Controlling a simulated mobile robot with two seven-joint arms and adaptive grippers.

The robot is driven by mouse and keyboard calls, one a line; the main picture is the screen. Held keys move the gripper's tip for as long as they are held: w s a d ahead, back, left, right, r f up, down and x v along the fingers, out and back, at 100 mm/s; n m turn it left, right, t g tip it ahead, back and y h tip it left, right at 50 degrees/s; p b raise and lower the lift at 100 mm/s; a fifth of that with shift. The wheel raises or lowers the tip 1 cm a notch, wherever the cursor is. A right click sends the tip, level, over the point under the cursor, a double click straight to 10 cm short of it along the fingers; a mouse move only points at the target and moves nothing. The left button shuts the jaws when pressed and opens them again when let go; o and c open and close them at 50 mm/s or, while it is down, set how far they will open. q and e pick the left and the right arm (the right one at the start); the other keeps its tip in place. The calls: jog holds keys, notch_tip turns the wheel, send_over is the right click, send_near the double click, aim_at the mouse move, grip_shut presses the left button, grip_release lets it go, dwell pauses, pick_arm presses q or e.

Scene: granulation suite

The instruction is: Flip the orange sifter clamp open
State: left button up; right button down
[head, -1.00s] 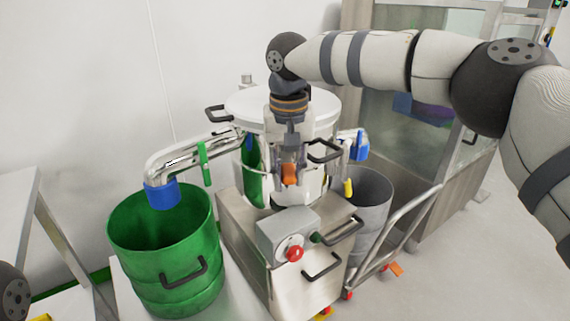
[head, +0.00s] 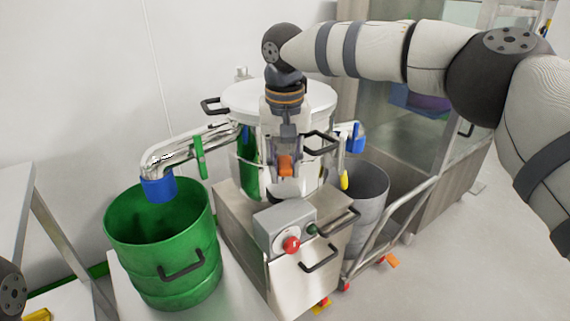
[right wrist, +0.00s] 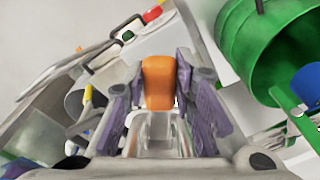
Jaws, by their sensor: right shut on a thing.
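The orange sifter clamp (head: 285,165) is on the front of the white and steel sifter (head: 325,97), above the control box. In the right wrist view the orange clamp (right wrist: 158,83) stands between the two purple-grey fingers of my right gripper (right wrist: 160,100). My right gripper (head: 285,168) reaches down in front of the sifter and is shut on the clamp. The fingers partly hide the clamp's mount. The left gripper is out of view; only a dark piece of my left arm shows at the lower left edge.
A control box with a red button (head: 291,245) sits just below. A green drum (head: 165,255) stands at left under a steel outlet with a blue end (head: 158,189). A grey bin (head: 365,190) and a tubular rail stand at right. Black handles stick out near the gripper.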

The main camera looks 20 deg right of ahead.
aim_at(285, 166)
jog(key=shift+w+d+r, duration=0.1)
jog(key=shift+w+r, duration=0.15)
jog(key=shift+r, duration=0.2)
jog(key=shift+w+d+r, duration=0.1)
jog(key=shift+w+r, duration=0.1)
jog(key=shift+r, duration=0.25)
jog(key=c, duration=1.3)
grip_release()
jog(key=shift+w+a+f, duration=0.1)
jog(key=shift+f, duration=0.35)
jog(key=r, duration=0.4)
jog(key=s+r, duration=0.1)
jog(key=r, duration=0.7)
jog(key=shift+s+a, duration=0.15)
jog(key=shift+s, duration=0.1)
